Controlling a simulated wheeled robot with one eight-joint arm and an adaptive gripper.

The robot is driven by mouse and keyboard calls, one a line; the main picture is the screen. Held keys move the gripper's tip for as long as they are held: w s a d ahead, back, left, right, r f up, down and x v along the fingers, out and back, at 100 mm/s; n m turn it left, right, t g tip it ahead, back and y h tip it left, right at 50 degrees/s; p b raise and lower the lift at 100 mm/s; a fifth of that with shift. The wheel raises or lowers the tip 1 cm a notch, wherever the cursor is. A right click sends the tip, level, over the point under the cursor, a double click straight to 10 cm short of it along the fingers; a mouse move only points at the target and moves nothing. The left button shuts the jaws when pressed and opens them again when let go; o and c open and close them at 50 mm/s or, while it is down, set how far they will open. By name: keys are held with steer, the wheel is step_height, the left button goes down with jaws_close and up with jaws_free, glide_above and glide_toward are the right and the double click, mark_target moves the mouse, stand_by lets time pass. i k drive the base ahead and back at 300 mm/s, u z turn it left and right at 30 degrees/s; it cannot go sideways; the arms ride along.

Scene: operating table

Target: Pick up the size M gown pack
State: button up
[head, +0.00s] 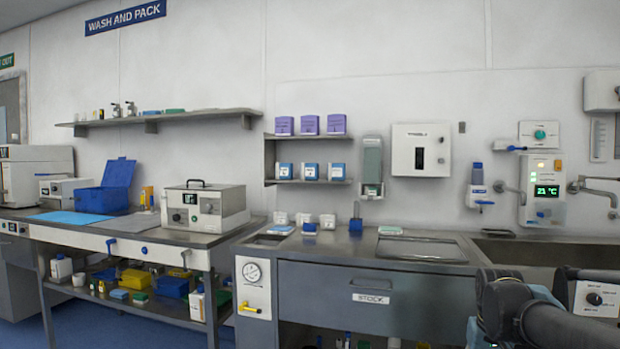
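Three purple packs stand in a row on the upper wall shelf: left (284,126), middle (309,125) and right (336,124). Three blue-and-white packs stand on the shelf below: left (285,171), middle (310,171) and right (336,172). More small white-and-blue packs (327,221) sit on the steel counter under the shelves. The labels are too small to read, so I cannot tell which one is the size M gown pack. Parts of my arm show at the bottom right, well away from the packs. My gripper cannot be made out.
The steel counter (345,250) has a drawer marked STOCK below it. A soap dispenser (371,165) and a white wall box (421,150) hang right of the shelves. A steel box device (204,206) and a blue bin (106,190) stand on the left bench. A sink lies right.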

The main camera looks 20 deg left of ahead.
mark_target(284, 170)
steer(key=z, duration=0.95)
steer(key=k, duration=1.6)
steer(key=u, duration=1.45)
steer(key=i, duration=0.95)
